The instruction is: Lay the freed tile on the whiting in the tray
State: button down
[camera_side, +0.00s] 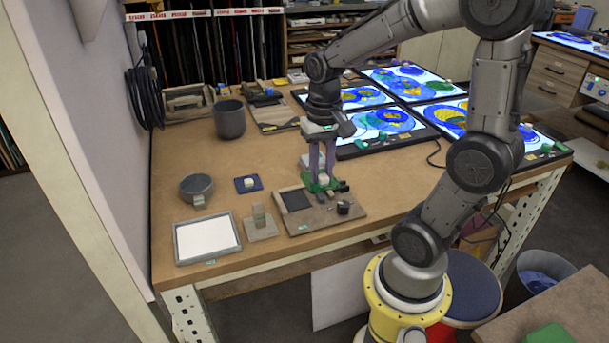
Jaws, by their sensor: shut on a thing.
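The tray (240,246) lies at the front left of the bench, a shallow grey frame filled with flat white whiting. My gripper (321,177) points straight down over the back of a brown wooden board (325,218), to the right of the tray. Its purple fingers are shut on a small green piece, which looks like the tile (321,186). The fingers partly hide it. I cannot tell whether it touches the board or hangs just above it.
A grey bowl (196,187) and a blue pad with a white piece (248,184) lie behind. A tall dark pot (230,119) stands farther back. Lit glass panels (385,124) fill the right.

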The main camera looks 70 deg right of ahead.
jog(key=shift+m, duration=0.7)
jog(key=r, duration=0.1)
jog(key=s+r, duration=0.1)
jog(key=r, duration=0.1)
jog(key=s+a+r, duration=0.1)
jog(key=shift+s+a+r, duration=0.1)
jog(key=shift+s+r, duration=0.1)
jog(key=shift+r, duration=0.1)
send_over(304, 180)
jog(key=shift+r, duration=0.4)
jog(key=w+a+f, duration=0.1)
jog(key=w+a, duration=0.2)
jog(key=w, duration=0.6)
jog(key=w+a+f+n, duration=0.1)
jog(key=w+a+f, duration=0.1)
jog(key=a+f, duration=0.1)
jog(key=w+a+f+n, duration=0.1)
jog(key=w+a+f, duration=0.2)
jog(key=a, duration=0.2)
jog(key=w+a+f+n, duration=0.1)
jog(key=w+a+f, duration=0.2)
jog(key=a, duration=0.1)
jog(key=shift+f, duration=0.15)
jog(key=shift+a+f, duration=0.15)
jog(key=shift+f, duration=2.25)
